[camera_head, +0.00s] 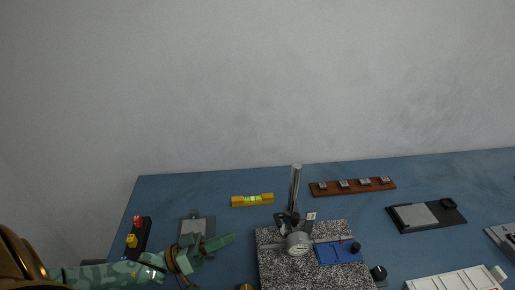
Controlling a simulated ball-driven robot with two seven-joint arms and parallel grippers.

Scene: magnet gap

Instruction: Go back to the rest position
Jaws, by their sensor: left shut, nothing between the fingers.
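My left gripper (218,243) shows in the head view at the lower left. Its green arm comes in from the left edge, low over the blue table (165,198). Its fingers point right, are shut and hold nothing. The fingers are just in front of a grey plate (199,225) and left of a speckled granite block (285,268). My right gripper is not in view.
The granite block carries a metal post (295,188), a round dial gauge (298,242) and a blue piece (338,254). A yellow level (252,200), a wooden strip (352,188) and a black-framed plate (426,216) lie farther back. A white tray (455,281) is front right.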

